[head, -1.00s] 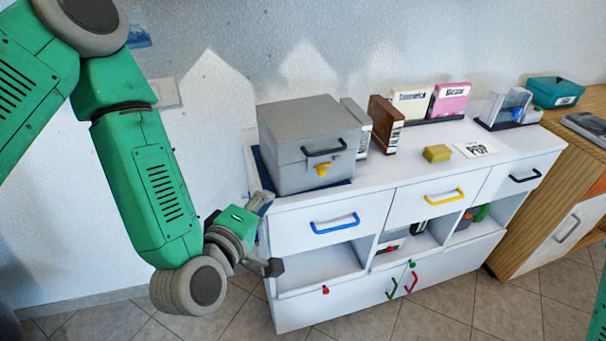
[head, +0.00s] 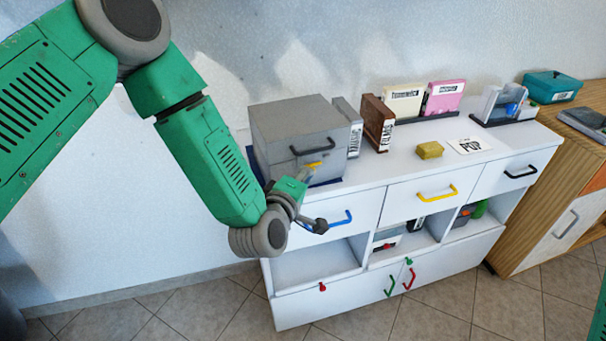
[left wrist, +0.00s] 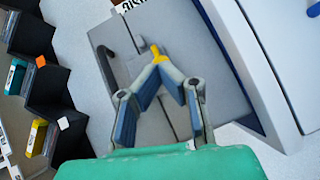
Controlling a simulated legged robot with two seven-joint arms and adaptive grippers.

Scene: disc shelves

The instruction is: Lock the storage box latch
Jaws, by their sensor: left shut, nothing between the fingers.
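The grey storage box (head: 285,125) stands on the left end of the white cabinet, with a dark handle (head: 318,146) on its front. The yellow latch (head: 313,164) is below that handle, partly covered by my gripper. My left gripper (head: 306,175) is in front of the box, its fingers up by the latch. In the left wrist view, the fingertips (left wrist: 160,64) of my left gripper meet with nothing between them, right at the yellow latch (left wrist: 156,51). I cannot tell if they touch it. My right gripper is out of view.
Books (head: 377,122) stand right of the box on the cabinet top (head: 410,162). A yellow block (head: 430,150) lies farther right. A wooden cabinet (head: 525,240) stands at the right.

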